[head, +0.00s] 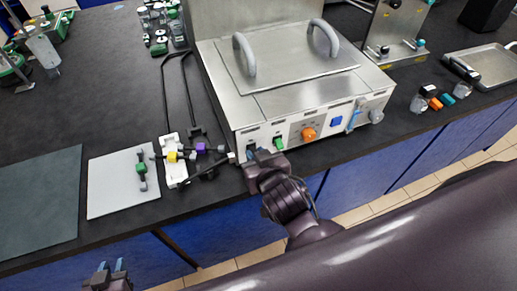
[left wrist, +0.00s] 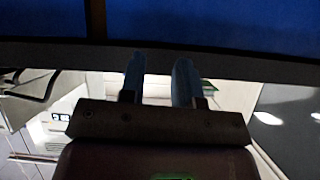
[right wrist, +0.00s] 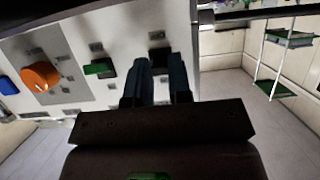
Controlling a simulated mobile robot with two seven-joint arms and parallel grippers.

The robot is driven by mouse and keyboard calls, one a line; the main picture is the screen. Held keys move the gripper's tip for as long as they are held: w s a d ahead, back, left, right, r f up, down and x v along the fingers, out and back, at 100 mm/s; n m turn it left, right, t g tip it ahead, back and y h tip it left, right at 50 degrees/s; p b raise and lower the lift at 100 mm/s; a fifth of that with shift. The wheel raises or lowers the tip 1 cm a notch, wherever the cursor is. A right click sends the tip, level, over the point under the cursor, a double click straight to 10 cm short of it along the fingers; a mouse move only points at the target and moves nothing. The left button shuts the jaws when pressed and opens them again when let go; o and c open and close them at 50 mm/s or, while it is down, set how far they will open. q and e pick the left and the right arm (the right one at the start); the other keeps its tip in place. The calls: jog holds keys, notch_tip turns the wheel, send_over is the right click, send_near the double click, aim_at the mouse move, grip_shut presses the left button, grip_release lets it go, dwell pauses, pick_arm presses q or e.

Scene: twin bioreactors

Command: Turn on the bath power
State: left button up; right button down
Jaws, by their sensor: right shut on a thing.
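The bath (head: 290,70) is a steel box with a lid and two grey handles, standing on the dark bench. Its front panel (right wrist: 85,50) carries a black switch (right wrist: 158,57), a green switch (right wrist: 99,67), an orange knob (right wrist: 40,77) and a blue button (right wrist: 8,85). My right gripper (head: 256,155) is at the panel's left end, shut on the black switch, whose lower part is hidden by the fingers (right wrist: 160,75). Panel labels are too small to read. My left gripper (head: 113,267) is open and empty, low before the bench; its fingers show in the left wrist view (left wrist: 158,80).
Left of the bath lie a white rack (head: 172,160) with coloured clips, a grey mat (head: 110,190) with a green-and-purple piece, and a dark mat (head: 40,200). Right of it are small bottles (head: 419,103) and a steel tray (head: 490,65). Blue cabinet fronts (head: 400,165) run below the bench.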

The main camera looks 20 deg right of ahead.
pick_arm(q)
jog(key=r+p, duration=0.1)
jog(key=p, duration=0.1)
jog(key=s+r+p, duration=0.1)
jog(key=p, duration=0.1)
jog(key=shift+s+a+r+g, duration=0.15)
jog(key=shift+s+r+g, duration=0.15)
pick_arm(e)
jog(key=g, duration=0.2)
jog(key=shift+w+r+g, duration=0.15)
jog(key=shift+r+g, duration=0.25)
pick_arm(q)
jog(key=shift+r, duration=0.1)
jog(key=shift+w, duration=0.15)
pick_arm(e)
jog(key=c, duration=1)
grip_release()
jog(key=shift+c, duration=0.2)
jog(key=shift+r, duration=0.1)
